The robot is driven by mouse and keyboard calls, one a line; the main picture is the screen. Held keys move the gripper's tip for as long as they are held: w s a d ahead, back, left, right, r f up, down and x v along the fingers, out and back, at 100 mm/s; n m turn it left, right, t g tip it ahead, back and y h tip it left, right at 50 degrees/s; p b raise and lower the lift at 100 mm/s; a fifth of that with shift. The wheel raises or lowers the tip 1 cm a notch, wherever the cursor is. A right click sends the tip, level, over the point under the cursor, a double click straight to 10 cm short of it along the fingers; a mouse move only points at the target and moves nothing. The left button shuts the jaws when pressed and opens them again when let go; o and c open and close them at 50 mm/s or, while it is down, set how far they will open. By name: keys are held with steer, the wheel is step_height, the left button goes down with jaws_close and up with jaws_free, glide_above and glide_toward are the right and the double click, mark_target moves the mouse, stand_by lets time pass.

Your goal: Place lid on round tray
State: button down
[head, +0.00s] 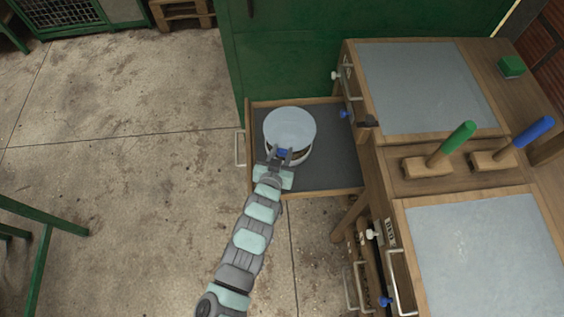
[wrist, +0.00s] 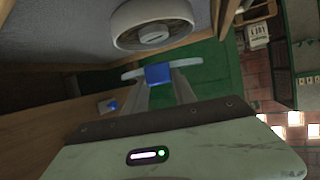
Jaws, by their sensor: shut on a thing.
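The lid (head: 289,126) is a pale, light blue disc with a blue grip. My gripper (head: 284,155) is shut on that blue grip, which also shows between the fingers in the wrist view (wrist: 159,75). The round tray (head: 303,158) is a white, low cylinder standing in the open drawer. In the head view, the lid hides most of it, leaving its near rim and wall in sight. The wrist view shows the round tray (wrist: 124,30) apart from the lid, with a gap between them. Something pale lies inside the tray, too unclear to name.
The open wooden drawer (head: 338,171) has a dark, clear floor to the right of the tray. A green cabinet (head: 300,50) stands behind it. The wooden workbench (head: 405,165) to the right carries green and blue handles.

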step_height(320, 180, down, 6)
steer(key=shift+d+f+b, duration=0.1)
steer(key=shift+f+b, duration=0.05)
steer(key=shift+b, duration=0.55)
steer(key=shift+w, duration=0.1)
steer(key=c, duration=1.5)
jaws_free()
steer(key=o, duration=0.5)
